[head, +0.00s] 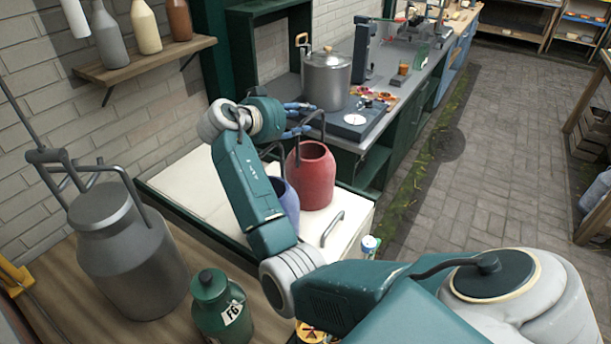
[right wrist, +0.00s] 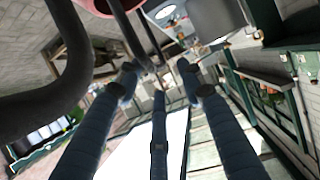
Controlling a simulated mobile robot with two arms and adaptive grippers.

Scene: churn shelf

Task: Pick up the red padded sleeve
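The red padded sleeve (head: 312,178) stands upright on the white-topped surface, with a dark looped handle at its rim. In the right wrist view its red rim (right wrist: 103,6) shows only at the top edge. My right gripper (head: 304,118) is above the sleeve and slightly left, with its blue fingers pointing right, close to the handle. In the right wrist view its fingers (right wrist: 158,78) are spread with nothing seen between them. Whether a finger touches the handle cannot be told. My left gripper is not in view.
A blue sleeve (head: 287,205) stands just left of the red one, partly behind my arm. A steel pot (head: 326,80) stands on the counter behind. A large grey can (head: 130,255) and a green bottle (head: 220,308) stand in front at left.

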